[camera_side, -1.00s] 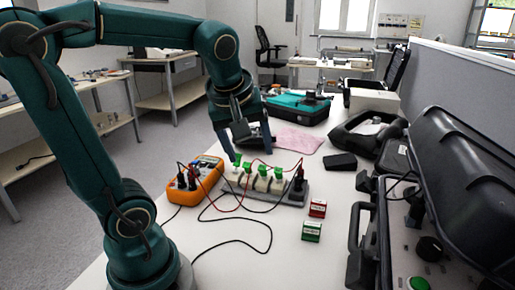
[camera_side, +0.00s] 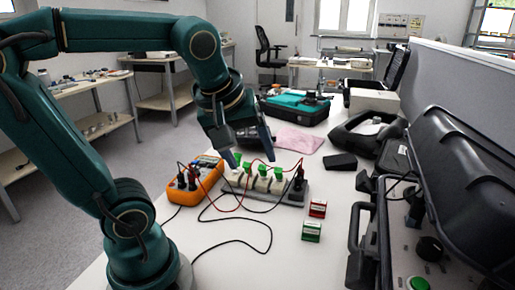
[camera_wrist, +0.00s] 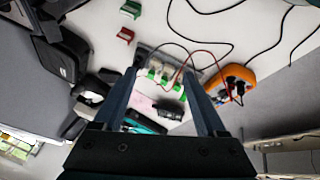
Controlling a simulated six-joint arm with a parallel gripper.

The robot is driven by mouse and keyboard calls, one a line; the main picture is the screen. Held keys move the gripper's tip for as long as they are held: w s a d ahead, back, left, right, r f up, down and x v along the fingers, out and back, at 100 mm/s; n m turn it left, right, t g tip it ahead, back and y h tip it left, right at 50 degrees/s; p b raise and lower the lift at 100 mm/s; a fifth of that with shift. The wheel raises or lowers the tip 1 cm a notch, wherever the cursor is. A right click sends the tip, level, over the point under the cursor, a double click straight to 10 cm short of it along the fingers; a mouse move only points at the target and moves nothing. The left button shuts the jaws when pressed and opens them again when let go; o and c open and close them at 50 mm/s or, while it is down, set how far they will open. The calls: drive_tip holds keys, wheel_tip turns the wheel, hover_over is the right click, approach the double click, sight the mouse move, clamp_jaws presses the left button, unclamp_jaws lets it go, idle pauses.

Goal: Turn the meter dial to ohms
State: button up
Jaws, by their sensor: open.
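The orange multimeter (camera_side: 180,196) lies on the white table with red and black leads plugged into its near end. Its dial cannot be made out at this size. It also shows at the right in the wrist view (camera_wrist: 242,74). My gripper (camera_side: 252,153) is open and empty, above the table behind the grey terminal block (camera_side: 290,196), to the right of the meter's far end. In the wrist view my two fingers (camera_wrist: 185,75) spread apart, with the block between and below them and the meter outside the right finger.
The block carries several green-topped clips with leads. A red box (camera_side: 318,208) and a green box (camera_side: 311,232) stand in front. Loose black cable (camera_side: 268,240) lies on the table. An open black case (camera_side: 450,200) stands at right; a pink cloth (camera_side: 298,141) lies behind.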

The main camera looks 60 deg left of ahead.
drive_tip(key=w+a+r+n+g+y, duration=0.1)
drive_tip(key=w+a+n+g, duration=0.15)
drive_tip(key=a+n, duration=0.35)
drive_tip(key=n+g+h, duration=0.1)
drive_tip(key=n+g, duration=0.5)
drive_tip(key=n, duration=0.5)
hover_over(193, 168)
drive_tip(key=w+d, duration=0.1)
drive_tip(key=w, duration=0.2)
drive_tip(key=f, duration=1.1)
drive_tip(key=shift+s+d, duration=0.1)
drive_tip(key=shift+s, duration=0.15)
drive_tip(key=shift+s+f, duration=0.25)
drive_tip(key=shift+f, duration=0.05)
drive_tip(key=shift+x, duration=2.3)
